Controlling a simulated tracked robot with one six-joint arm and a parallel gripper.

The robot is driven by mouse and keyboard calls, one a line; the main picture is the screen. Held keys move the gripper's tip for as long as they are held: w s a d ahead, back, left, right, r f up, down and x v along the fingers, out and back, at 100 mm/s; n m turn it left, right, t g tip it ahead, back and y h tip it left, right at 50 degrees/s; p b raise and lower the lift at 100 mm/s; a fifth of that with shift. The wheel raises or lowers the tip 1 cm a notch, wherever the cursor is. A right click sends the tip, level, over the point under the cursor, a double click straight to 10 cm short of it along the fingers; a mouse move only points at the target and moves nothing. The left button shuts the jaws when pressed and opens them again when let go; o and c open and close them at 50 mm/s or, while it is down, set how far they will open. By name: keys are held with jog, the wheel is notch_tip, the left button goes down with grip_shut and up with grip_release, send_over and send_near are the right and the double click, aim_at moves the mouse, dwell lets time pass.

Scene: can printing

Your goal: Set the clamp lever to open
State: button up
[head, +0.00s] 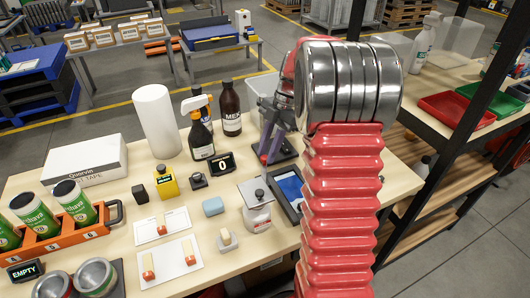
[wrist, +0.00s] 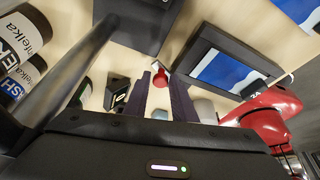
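My gripper (wrist: 163,84) shows in the wrist view as two upright purple fingers with a gap between them. A red lever-like part with a rounded end (wrist: 161,77) appears between the fingertips; it looks like the clamp lever, but I cannot tell whether the fingers touch it or which way it is set. In the head view my gripper (head: 270,148) points down over the right part of the table, beside a dark base (head: 285,151). My red arm hides much of that area, and I cannot make out the lever there.
A tablet (head: 290,187) lies close by, front right of the gripper. Spray bottle (head: 199,130), dark bottle (head: 230,110) and digit display (head: 221,164) stand to the left. A can rack (head: 92,232) is far left. A dark shelf post (head: 440,120) rises on the right.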

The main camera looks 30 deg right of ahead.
jog(key=o, duration=0.3)
jog(key=shift+a, duration=0.15)
jog(key=shift+o, duration=0.2)
jog(key=shift+s, duration=0.1)
jog(key=v, duration=1.3)
jog(key=shift+d+r, duration=0.2)
jog(key=shift+r, duration=0.1)
jog(key=shift+c, duration=0.5)
